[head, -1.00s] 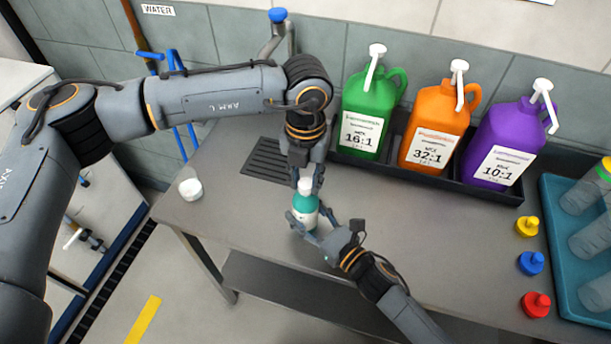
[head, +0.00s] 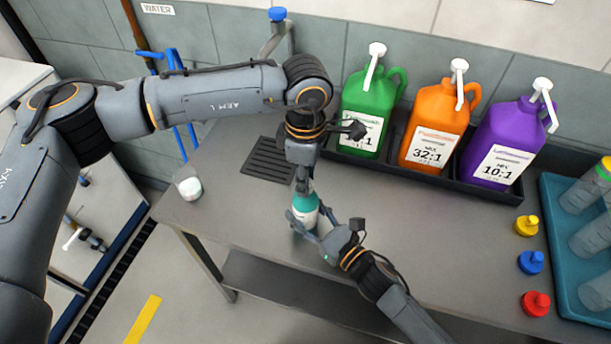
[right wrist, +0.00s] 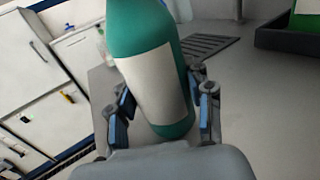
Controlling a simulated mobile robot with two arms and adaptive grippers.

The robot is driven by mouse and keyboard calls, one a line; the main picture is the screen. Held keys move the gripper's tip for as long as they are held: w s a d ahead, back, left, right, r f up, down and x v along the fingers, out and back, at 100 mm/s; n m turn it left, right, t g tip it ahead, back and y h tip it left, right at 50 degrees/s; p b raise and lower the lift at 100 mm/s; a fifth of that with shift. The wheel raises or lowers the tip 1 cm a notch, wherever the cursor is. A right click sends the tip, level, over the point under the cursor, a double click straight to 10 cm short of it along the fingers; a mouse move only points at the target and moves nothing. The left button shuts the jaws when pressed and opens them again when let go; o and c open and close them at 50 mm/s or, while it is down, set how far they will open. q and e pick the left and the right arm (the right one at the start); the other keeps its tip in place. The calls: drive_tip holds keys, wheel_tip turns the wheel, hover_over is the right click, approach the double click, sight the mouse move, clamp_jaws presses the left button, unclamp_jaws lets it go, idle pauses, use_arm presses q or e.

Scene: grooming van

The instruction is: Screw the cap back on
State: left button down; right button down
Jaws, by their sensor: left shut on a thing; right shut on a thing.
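The bottle (head: 305,207) is teal with a pale label and is upright over the front part of the steel table. My right gripper (head: 316,227) is shut around its lower body from the front right. In the right wrist view the bottle (right wrist: 155,85) sits between the blue finger pads and leans in the picture; its top is out of frame. My left gripper (head: 302,183) points down from above and is shut on the white cap at the bottle's top. Its fingers are turned edge-on and hide the cap, so I cannot tell how it sits on the neck.
Green (head: 366,115), orange (head: 432,125) and purple (head: 503,140) pump jugs stand in a black tray at the back. A small white jar (head: 190,188) is at the left. Yellow, blue and red caps (head: 531,262) lie by a teal tray (head: 562,255) at the right.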

use_arm(q)
drive_tip(key=shift+m, duration=0.5)
drive_tip(key=c, duration=1.1)
unclamp_jaws()
drive_tip(key=shift+o, duration=0.2)
drive_tip(key=shift+r, duration=0.1)
drive_tip(key=shift+r, duration=2.15)
drive_tip(key=shift+r, duration=0.1)
drive_tip(key=shift+c, duration=0.3)
drive_tip(key=n, duration=0.1)
drive_tip(key=r+n, duration=0.1)
drive_tip(key=n, duration=0.2)
drive_tip(key=shift+r, duration=0.3)
drive_tip(key=n, duration=0.1)
drive_tip(key=r+n, duration=0.1)
drive_tip(key=n, duration=0.3)
drive_tip(key=shift+r, duration=0.4)
drive_tip(key=shift+f, duration=0.15)
